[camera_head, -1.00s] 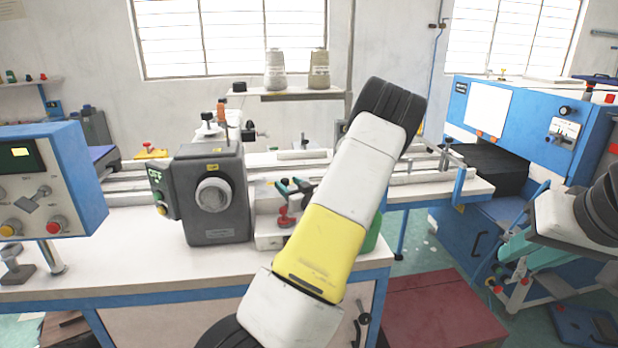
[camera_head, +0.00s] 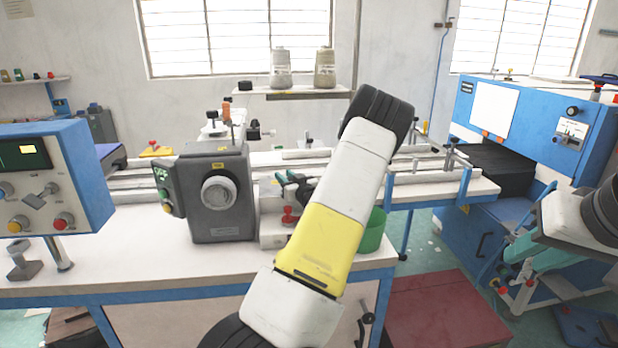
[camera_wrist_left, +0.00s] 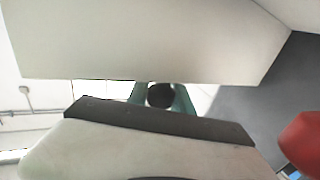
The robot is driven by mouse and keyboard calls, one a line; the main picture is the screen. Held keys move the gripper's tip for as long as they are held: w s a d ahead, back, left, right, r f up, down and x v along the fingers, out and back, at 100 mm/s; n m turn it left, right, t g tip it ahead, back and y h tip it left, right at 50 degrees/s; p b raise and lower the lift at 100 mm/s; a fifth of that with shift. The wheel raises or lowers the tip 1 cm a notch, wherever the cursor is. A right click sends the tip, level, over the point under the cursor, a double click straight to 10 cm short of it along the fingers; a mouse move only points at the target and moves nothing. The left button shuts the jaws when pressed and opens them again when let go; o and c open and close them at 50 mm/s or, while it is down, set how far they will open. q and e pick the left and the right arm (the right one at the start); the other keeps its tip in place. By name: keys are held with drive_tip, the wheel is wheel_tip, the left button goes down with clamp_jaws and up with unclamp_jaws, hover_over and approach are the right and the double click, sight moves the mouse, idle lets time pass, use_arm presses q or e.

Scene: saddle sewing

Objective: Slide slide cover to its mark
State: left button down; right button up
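My left gripper (camera_head: 296,184) has teal fingers and sits just right of the grey machine head (camera_head: 219,200), above a red knob (camera_head: 290,215). My own forearm covers much of the area to its right. In the left wrist view the teal fingers (camera_wrist_left: 161,97) flank a dark round knob; whether they press on it does not show clearly. A pale block with a dark top edge (camera_wrist_left: 160,120) lies in front of them. I cannot make out the slide cover or its mark for certain. My right gripper (camera_head: 518,250), also teal, hangs by the blue machine, its fingers unclear.
A control box (camera_head: 50,180) stands at the left of the white bench (camera_head: 120,245). A green cup (camera_head: 371,232) is partly behind my forearm. A rail (camera_head: 430,188) runs right toward the blue machine (camera_head: 560,125). Thread cones (camera_head: 281,68) stand on a shelf behind.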

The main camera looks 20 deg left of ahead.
use_arm(q)
drive_tip(key=shift+w+a, duration=0.55)
drive_tip(key=shift+w, duration=0.3)
drive_tip(key=shift+w+a, duration=0.5)
drive_tip(key=shift+w, duration=0.35)
drive_tip(key=c, duration=1.1)
unclamp_jaws()
drive_tip(key=shift+d, duration=0.1)
drive_tip(key=v, duration=0.7)
drive_tip(key=shift+s+d, duration=0.25)
drive_tip(key=shift+c, duration=0.2)
